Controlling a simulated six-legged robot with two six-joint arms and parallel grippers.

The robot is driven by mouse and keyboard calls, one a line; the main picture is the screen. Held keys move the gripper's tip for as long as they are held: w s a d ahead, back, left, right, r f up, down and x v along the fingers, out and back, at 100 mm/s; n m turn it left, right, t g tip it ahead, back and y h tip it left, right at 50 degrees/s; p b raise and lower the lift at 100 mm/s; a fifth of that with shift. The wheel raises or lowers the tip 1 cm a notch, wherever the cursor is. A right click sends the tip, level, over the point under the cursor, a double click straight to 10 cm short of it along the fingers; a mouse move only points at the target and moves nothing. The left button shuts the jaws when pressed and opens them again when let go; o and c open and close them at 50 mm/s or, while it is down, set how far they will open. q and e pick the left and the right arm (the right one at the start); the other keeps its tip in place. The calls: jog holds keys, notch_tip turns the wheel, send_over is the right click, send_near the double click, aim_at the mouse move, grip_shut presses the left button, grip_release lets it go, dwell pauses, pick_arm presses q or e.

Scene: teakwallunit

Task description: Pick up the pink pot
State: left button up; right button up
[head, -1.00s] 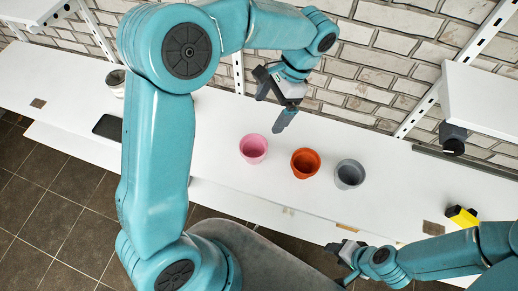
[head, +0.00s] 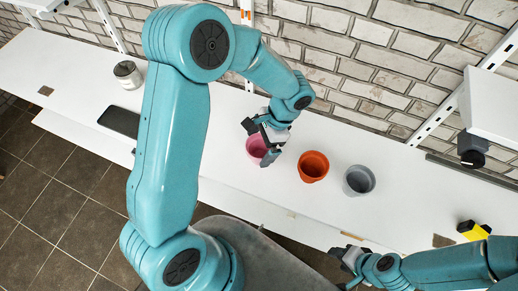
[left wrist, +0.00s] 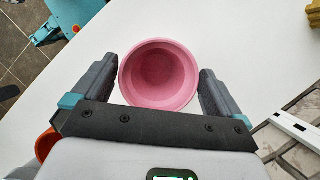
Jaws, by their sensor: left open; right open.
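The pink pot (head: 256,147) stands upright on the white shelf, partly hidden behind my left gripper (head: 266,156) in the head view. In the left wrist view the pink pot (left wrist: 160,75) shows its open, empty top between the two fingers of my left gripper (left wrist: 160,88). The fingers are open, one on each side of the pot, with a small gap on the right and very little on the left. My right gripper (head: 345,256) is open at the lower right, near the shelf's front edge, away from the pots.
An orange pot (head: 313,166) and a grey pot (head: 358,180) stand to the right of the pink pot. A white mug (head: 128,74) and a black flat object (head: 120,121) are at the left. A yellow-black object (head: 472,231) lies at the right. A brick wall (head: 350,60) rises behind.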

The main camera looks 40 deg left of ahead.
aim_at(257, 151)
pick_arm(q)
jog(key=x, duration=0.2)
jog(key=shift+d+f, duration=0.1)
jog(key=shift+f, duration=0.25)
jog(key=shift+s+f, duration=0.1)
jog(key=shift+f, duration=0.15)
jog(key=c, duration=0.9)
